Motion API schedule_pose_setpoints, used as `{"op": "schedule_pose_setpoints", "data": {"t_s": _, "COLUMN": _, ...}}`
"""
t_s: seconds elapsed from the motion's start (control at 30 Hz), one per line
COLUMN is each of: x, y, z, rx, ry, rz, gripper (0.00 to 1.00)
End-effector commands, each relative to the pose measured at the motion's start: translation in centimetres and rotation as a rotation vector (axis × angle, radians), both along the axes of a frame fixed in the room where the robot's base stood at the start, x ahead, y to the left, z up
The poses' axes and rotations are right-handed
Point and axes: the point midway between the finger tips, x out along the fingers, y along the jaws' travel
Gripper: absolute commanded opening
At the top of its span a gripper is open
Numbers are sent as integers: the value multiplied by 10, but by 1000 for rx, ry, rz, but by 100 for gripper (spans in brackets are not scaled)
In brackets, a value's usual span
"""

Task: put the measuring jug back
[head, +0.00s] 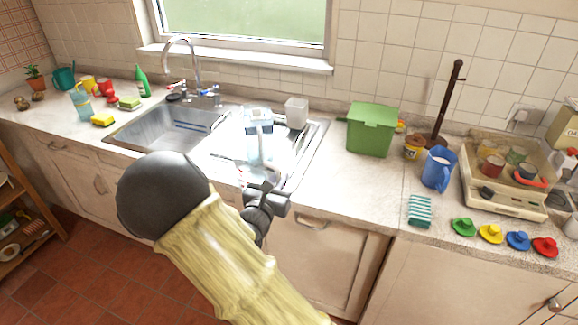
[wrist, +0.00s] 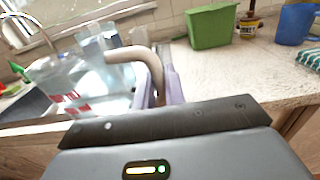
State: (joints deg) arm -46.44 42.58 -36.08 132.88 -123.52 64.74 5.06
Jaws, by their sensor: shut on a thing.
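The measuring jug (head: 257,147) is clear with red markings, and it is over the steel draining board (head: 222,160) right of the sink bowl. In the wrist view the jug (wrist: 72,88) fills the left side, with its pale curved handle (wrist: 140,54) towards me. My gripper (head: 265,183) is at the near side of the jug. In the wrist view my gripper (wrist: 160,88) has its purple-grey fingers closed on the handle. I cannot tell whether the jug's base touches the board.
A whitish cup (head: 296,112) stands behind the draining board. A green box (head: 371,130), a blue jug (head: 438,168) and a beige tray (head: 506,190) with cups stand to the right. The counter between draining board and green box is clear. A tap (head: 182,60) rises behind the sink.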

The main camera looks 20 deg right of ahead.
Motion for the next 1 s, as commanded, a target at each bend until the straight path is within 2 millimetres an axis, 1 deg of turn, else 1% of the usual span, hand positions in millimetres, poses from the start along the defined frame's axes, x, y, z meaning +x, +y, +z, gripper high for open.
{"op": "schedule_pose_setpoints", "data": {"t_s": 0.03, "x": 1, "y": 4, "z": -15, "rx": -9, "ry": 8, "rz": 29, "gripper": 0}}
{"op": "schedule_pose_setpoints", "data": {"t_s": 0.2, "x": 4, "y": 18, "z": -64, "rx": -10, "ry": 10, "rz": 144, "gripper": 0}}
{"op": "schedule_pose_setpoints", "data": {"t_s": 0.4, "x": 0, "y": 27, "z": -116, "rx": -8, "ry": 10, "rz": 263, "gripper": 0}}
{"op": "schedule_pose_setpoints", "data": {"t_s": 0.47, "x": -2, "y": 29, "z": -131, "rx": -7, "ry": 9, "rz": 296, "gripper": 0}}
{"op": "schedule_pose_setpoints", "data": {"t_s": 0.6, "x": -9, "y": 32, "z": -165, "rx": -7, "ry": 8, "rz": 369, "gripper": 0}}
{"op": "schedule_pose_setpoints", "data": {"t_s": 0.77, "x": -20, "y": 32, "z": -203, "rx": -5, "ry": 7, "rz": 445, "gripper": 0}}
{"op": "schedule_pose_setpoints", "data": {"t_s": 1.0, "x": -43, "y": 26, "z": -257, "rx": -6, "ry": 7, "rz": 553, "gripper": 0}}
